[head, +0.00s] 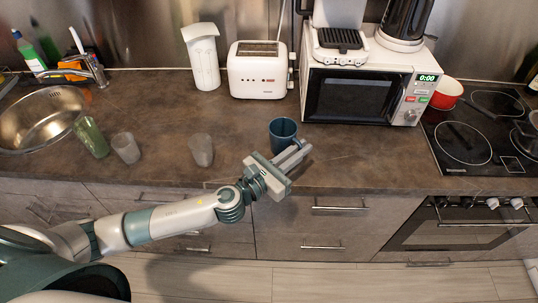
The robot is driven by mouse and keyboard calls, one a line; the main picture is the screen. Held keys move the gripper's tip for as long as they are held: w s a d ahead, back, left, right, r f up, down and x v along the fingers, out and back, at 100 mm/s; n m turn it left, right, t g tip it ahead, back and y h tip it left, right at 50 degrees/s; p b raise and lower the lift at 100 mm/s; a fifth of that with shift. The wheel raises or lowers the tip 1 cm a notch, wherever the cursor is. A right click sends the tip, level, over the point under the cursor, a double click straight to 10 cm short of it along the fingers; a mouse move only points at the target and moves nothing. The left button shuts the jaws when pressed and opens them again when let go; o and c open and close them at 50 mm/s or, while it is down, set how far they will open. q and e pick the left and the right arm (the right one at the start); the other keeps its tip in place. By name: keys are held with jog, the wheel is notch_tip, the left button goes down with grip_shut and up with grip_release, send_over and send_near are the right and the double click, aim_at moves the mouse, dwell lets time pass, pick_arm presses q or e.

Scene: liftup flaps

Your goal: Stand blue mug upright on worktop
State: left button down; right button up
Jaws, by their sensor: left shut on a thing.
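My right gripper is out of view.
Two clear glasses (126,148) (201,150) and a green glass (91,136) stand to the left, near the sink (40,118). A toaster (258,70), a microwave (352,95) and a hob (470,135) are behind and right. The worktop right of the mug is clear.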

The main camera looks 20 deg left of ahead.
aim_at(274, 150)
pick_arm(q)
jog(key=a+f, duration=0.1)
jog(key=a, duration=0.1)
jog(key=w+a+f+b, duration=0.1)
jog(key=a+f, duration=0.1)
jog(key=a+f+b, duration=0.1)
jog(key=a, duration=0.2)
jog(key=shift+w+f, duration=0.3)
jog(key=shift+w, duration=0.05)
jog(key=shift+w+a+f, duration=0.1)
jog(key=shift+a, duration=0.3)
notch_tip(274, 150, down, 3)
jog(key=shift+f+b, duration=0.1)
jog(key=shift+b, duration=0.9)
jog(key=shift+f, duration=0.35)
jog(key=shift+f, duration=0.1)
